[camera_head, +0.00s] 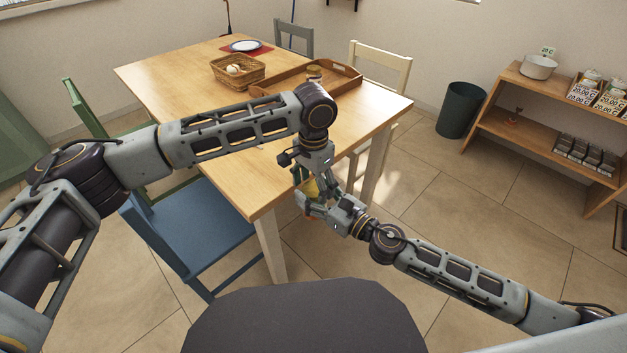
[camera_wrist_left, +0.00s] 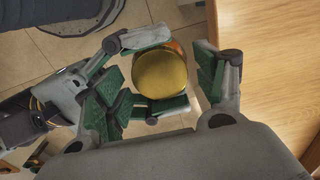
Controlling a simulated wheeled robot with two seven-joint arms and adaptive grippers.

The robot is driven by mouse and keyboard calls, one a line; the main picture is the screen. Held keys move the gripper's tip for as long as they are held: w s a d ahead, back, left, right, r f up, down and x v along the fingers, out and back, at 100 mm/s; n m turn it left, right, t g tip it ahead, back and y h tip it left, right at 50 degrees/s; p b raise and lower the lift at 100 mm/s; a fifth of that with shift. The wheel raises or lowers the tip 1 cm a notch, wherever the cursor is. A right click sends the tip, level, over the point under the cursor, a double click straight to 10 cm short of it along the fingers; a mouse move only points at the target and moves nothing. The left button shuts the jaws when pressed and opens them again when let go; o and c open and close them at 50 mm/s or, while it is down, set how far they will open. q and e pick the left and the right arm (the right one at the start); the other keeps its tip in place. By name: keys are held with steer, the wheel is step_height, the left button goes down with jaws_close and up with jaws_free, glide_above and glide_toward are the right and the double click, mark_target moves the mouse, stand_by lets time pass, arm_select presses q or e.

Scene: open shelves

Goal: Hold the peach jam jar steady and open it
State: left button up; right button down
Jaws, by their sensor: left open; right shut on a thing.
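The peach jam jar (camera_head: 309,188) is held in the air in front of the table's near corner, mostly hidden by my grippers in the head view. In the left wrist view its round golden lid (camera_wrist_left: 160,75) faces the camera, with a strip of orange side showing. My right gripper (camera_head: 314,200) is shut on the jar's body from the side; its fingers also show in the left wrist view (camera_wrist_left: 152,75). My left gripper (camera_head: 307,174) points down above the jar. Its open fingers (camera_wrist_left: 160,88) stand on either side of the lid, with a gap at the right.
A blue chair (camera_head: 205,225) stands close by. A bin (camera_head: 460,110) and shelf (camera_head: 545,95) are at right.

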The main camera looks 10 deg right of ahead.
arm_select(q)
steer(key=c, duration=1.1)
steer(key=shift+n, duration=1.6)
steer(key=o, duration=1.1)
steer(key=shift+o, duration=0.2)
steer(key=shift+r, duration=0.1)
steer(key=shift+r, duration=2.2)
